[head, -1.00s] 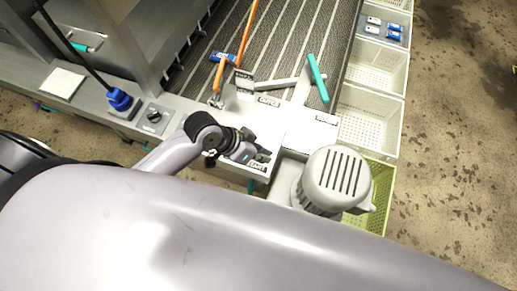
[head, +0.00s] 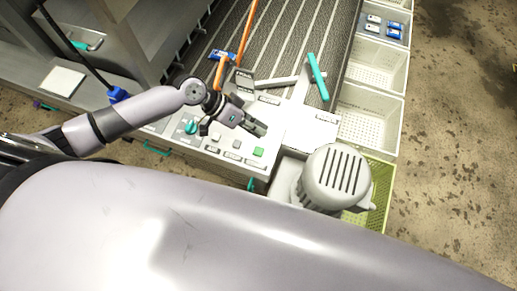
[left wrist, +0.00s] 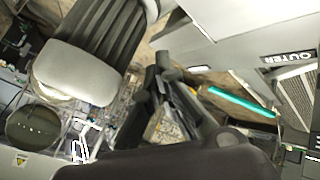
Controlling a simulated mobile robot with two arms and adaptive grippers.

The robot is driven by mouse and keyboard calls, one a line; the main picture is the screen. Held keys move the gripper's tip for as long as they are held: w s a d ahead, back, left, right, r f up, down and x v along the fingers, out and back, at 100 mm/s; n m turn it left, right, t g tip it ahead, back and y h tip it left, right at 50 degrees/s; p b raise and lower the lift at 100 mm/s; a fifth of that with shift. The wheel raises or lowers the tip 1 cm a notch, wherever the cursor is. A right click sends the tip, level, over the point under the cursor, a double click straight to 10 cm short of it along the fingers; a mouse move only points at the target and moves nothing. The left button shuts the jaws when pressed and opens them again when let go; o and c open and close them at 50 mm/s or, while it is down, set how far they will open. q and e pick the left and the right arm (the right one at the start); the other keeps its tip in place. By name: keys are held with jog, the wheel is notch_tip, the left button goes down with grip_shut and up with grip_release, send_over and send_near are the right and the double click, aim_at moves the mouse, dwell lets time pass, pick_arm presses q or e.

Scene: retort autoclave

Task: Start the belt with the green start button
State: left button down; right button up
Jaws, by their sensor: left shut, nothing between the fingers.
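The green start button (head: 259,152) sits at the right end of the control panel (head: 231,159) in the head view, uncovered. In the left wrist view the dark fingers (left wrist: 162,64) are close together, and the button is not recognisable. My right gripper is not in view.
The ribbed belt (head: 295,45) runs away behind the panel, with a teal-handled diverter (head: 317,77) over it. A grey motor (head: 336,178) stands right of the panel; it also shows in the left wrist view (left wrist: 75,72). White crates (head: 368,117) line the right side.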

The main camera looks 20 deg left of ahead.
pick_arm(q)
jog(key=b, duration=0.6)
send_over(258, 148)
notch_tip(258, 148, down, 8)
jog(key=shift+r, duration=0.2)
jog(key=shift+f+b, duration=0.45)
jog(key=shift+f, duration=0.05)
dwell(0.4)
jog(key=shift+f, duration=0.15)
jog(key=shift+f+b, duration=0.25)
jog(key=shift+b, duration=0.1)
